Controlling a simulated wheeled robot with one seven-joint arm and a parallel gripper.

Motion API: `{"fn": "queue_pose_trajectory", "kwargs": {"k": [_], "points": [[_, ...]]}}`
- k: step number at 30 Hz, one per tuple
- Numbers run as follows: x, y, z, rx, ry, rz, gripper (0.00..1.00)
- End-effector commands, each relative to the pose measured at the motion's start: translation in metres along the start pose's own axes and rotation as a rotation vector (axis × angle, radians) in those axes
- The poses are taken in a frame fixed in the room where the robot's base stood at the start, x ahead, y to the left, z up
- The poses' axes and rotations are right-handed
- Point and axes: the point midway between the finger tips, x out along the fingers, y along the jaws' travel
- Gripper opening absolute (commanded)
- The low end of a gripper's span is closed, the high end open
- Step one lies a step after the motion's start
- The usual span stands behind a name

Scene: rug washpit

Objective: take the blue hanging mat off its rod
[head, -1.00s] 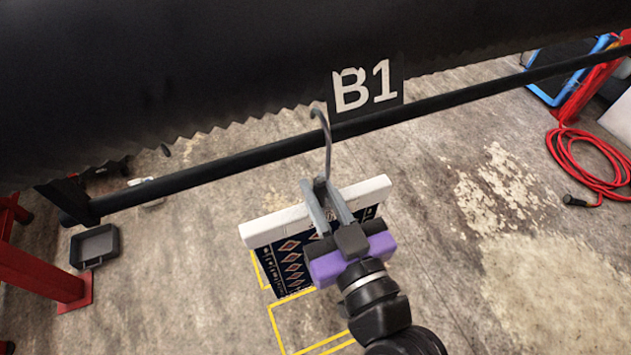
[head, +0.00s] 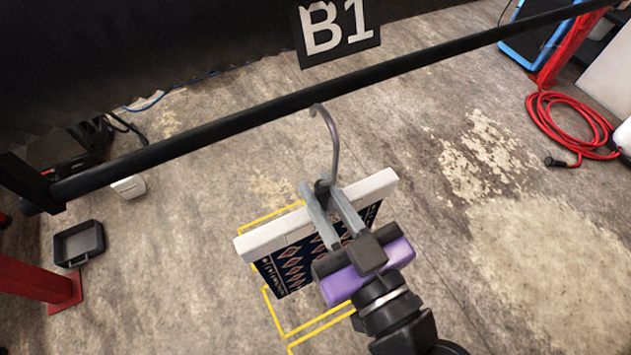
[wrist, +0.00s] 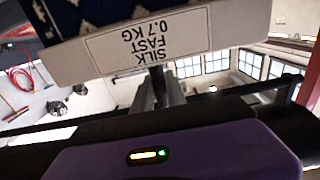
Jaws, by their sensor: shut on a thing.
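The blue mat (head: 292,266), dark with pale and red diamonds, hangs from a white bar (head: 270,232) with a grey hook (head: 334,135) on top. My gripper (head: 322,188) is shut on the hanger at the hook's base, just above the bar. The black rod (head: 220,123) runs across the head view. The hook's tip shows just below the rod, with a small gap in the picture; their depth apart is hard to tell. In the wrist view, the mat (wrist: 90,14) and the bar's label "SILK FAST 0.7 KG" (wrist: 148,44) show up close.
A black "B1" sign (head: 338,29) stands behind the rod. A dark tray (head: 79,243) lies on the floor at left, near a red post (head: 30,262). A red hose (head: 570,125) lies coiled at right. Yellow floor lines (head: 275,315) run below the mat. The floor between is open.

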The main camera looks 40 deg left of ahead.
Motion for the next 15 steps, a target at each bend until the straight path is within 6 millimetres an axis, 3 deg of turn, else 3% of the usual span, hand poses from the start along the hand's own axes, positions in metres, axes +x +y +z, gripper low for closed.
{"fn": "queue_pose_trajectory", "kwargs": {"k": [15], "points": [[-0.033,0.001,0.001,-0.001,0.001,0.002,0.0]]}}
